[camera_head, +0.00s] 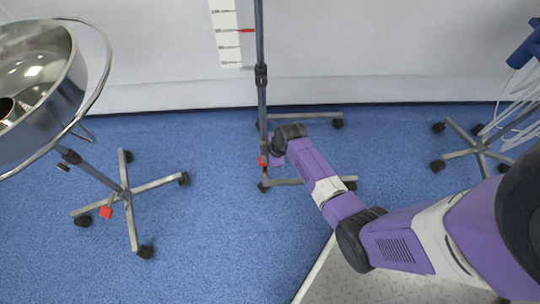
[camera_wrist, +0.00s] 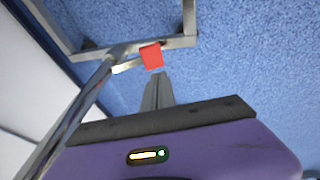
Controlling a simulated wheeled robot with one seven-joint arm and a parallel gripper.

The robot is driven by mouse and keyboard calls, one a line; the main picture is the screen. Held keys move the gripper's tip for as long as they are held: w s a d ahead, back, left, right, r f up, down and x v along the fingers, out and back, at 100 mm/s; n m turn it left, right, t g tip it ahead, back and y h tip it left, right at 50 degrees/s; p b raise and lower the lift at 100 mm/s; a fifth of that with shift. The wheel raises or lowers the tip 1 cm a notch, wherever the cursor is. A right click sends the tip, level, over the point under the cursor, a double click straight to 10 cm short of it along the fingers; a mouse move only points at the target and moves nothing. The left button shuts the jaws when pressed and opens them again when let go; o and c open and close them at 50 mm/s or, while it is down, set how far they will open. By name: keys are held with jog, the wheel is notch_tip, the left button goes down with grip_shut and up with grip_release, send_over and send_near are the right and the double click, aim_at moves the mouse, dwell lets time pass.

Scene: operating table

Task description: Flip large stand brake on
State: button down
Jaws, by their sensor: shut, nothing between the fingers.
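The large stand (camera_head: 261,95) is a tall thin metal pole with a wheeled base at the back middle of the floor. Its red brake (camera_head: 263,160) shows low by the pole, and in the wrist view the red brake (camera_wrist: 152,56) sits at the base frame. My gripper (camera_wrist: 158,76) is shut and empty, with its fingertips just below the brake in the wrist view. I cannot tell whether they touch it. In the head view my arm reaches down to the base from the right, and my wrist hides part of it. The brake's on or off position is not clear.
A wheeled stand (camera_head: 123,190) with a metal bowl (camera_head: 65,95) and its own red pedal (camera_head: 106,212) stands on the left. Another wheeled stand (camera_head: 478,147) is on the right. A white wall is behind. Blue floor is clear between the stands.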

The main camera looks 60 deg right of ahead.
jog(key=s+a+p+v, duration=0.1)
jog(key=p+v, duration=0.4)
jog(key=v, duration=0.5)
jog(key=shift+s+a, duration=0.15)
jog(key=shift+a, duration=0.2)
jog(key=shift+r, duration=0.15)
